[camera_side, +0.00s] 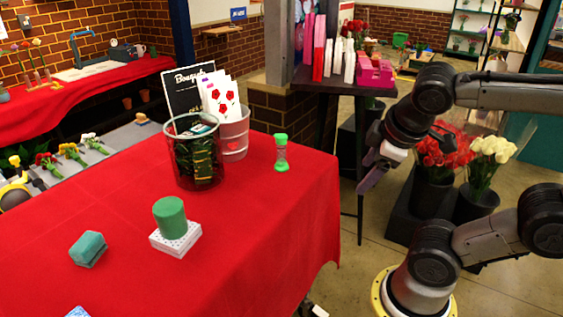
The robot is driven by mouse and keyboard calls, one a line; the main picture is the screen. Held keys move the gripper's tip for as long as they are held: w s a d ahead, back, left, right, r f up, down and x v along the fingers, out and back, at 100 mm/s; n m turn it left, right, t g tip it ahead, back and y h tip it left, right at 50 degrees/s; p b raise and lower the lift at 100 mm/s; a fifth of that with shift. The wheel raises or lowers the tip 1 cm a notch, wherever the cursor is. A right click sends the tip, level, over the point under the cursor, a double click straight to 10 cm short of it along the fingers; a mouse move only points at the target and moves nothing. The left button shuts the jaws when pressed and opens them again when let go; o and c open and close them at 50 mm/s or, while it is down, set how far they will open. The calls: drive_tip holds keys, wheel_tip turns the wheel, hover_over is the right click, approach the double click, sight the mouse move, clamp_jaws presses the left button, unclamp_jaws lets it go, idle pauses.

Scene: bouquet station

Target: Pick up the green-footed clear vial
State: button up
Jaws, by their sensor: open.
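The clear vial (281,152) stands upright on the red tablecloth, near the table's right back edge. It has a green cap and a green foot, with a narrow clear body between them. My gripper (368,178) is off to the right of the vial, beyond the table's edge and apart from it. Its jaws are open and hold nothing.
A dark see-through bin (197,165) stands left of the vial, with a clear bucket of cards (234,135) behind it. A green cylinder (170,217) sits on a white block (175,241) nearer the front. A green sponge (88,249) lies at left. The cloth right of the cylinder is clear.

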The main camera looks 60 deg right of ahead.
drive_tip(key=w+d+r+n+g+h, duration=0.35)
drive_tip(key=w+d+n+h, duration=0.3)
drive_tip(key=d, duration=0.45)
drive_tip(key=n+t+h, duration=0.7)
drive_tip(key=n, duration=0.6)
hover_over(281, 158)
drive_tip(key=v, duration=0.2)
wheel_tip(281, 158, down, 6)
drive_tip(key=shift+n, duration=0.25)
drive_tip(key=f, duration=0.6)
drive_tip(key=a+f, duration=0.1)
drive_tip(key=f, duration=0.3)
drive_tip(key=shift+s, duration=0.15)
drive_tip(key=shift+w+d+f, duration=0.1)
drive_tip(key=shift+w+d, duration=0.05)
drive_tip(key=shift+d, duration=0.3)
drive_tip(key=shift+w+d+f, duration=0.1)
drive_tip(key=shift+w+d, duration=0.1)
drive_tip(key=shift+d, duration=0.2)
drive_tip(key=shift+x, duration=2.9)
drive_tip(key=shift+f, duration=0.1)
